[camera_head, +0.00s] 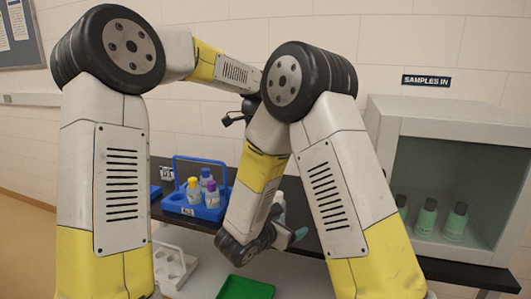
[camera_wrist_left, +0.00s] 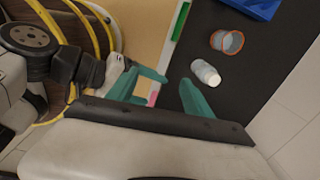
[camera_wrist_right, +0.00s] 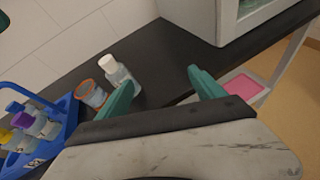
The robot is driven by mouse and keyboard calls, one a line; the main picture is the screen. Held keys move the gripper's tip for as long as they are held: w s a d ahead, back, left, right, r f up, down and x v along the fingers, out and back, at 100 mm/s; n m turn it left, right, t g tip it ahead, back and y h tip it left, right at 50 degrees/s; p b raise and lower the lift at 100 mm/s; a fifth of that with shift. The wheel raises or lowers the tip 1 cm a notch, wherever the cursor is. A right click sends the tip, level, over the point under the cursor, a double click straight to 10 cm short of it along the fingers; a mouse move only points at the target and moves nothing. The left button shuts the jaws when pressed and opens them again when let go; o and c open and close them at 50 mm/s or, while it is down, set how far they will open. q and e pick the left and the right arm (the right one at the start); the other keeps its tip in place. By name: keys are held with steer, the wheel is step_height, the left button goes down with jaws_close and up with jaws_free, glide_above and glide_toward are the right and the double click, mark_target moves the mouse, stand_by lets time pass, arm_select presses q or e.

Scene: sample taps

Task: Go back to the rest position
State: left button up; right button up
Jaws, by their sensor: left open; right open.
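My right gripper (camera_head: 292,228) shows its teal fingers low beside the dark counter, under the folded right arm. In the right wrist view the right gripper (camera_wrist_right: 162,78) is open and empty. A white-capped bottle (camera_wrist_right: 112,68) stands just past its left finger; I cannot tell whether they touch. My left gripper (camera_wrist_left: 175,80) is open and empty in the left wrist view, with the white-capped bottle (camera_wrist_left: 206,73) just beyond its right finger. In the head view, the left arm reaches behind the right elbow and its fingers are not seen.
An orange-rimmed cup (camera_wrist_right: 90,93) is beside the bottle. A blue carrier (camera_head: 213,208) holds several capped bottles on the counter. A grey cabinet (camera_head: 401,111) with green bottles stands right. A green tray (camera_head: 246,289) and a white holed rack (camera_head: 171,265) are lower in front.

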steer(key=s+d+r+m+g+y, duration=0.1)
steer(key=s+d+r+m+g, duration=0.3)
steer(key=s+d+m, duration=0.35)
steer(key=s+d+r+m+g, duration=0.4)
steer(key=s+d+m+g, duration=0.1)
steer(key=s+d+m, duration=0.25)
arm_select(q)
steer(key=s+a+r+n+t, duration=0.1)
steer(key=s+a+n, duration=0.3)
steer(key=s+n, duration=0.2)
steer(key=s+a+r+n+t+h, duration=0.1)
steer(key=s+a+n+t, duration=0.1)
steer(key=s+a+n, duration=0.2)
steer(key=s+a+n+t+h, duration=0.1)
steer(key=s+a+n, duration=0.3)
steer(key=s+n, duration=0.6)
steer(key=s+t, duration=0.1)
steer(key=s, duration=0.3)
steer(key=shift+r, duration=0.4)
arm_select(e)
steer(key=s+a+r+m+t+y, duration=0.4)
steer(key=s+a+r+m+y, duration=0.2)
steer(key=m, duration=0.6)
step_height(320, 180, up, 4)
steer(key=a+y, duration=0.1)
steer(key=y, duration=0.1)
steer(key=shift+s+a+y, duration=0.15)
steer(key=shift+s+y, duration=0.05)
steer(key=shift+y, duration=0.1)
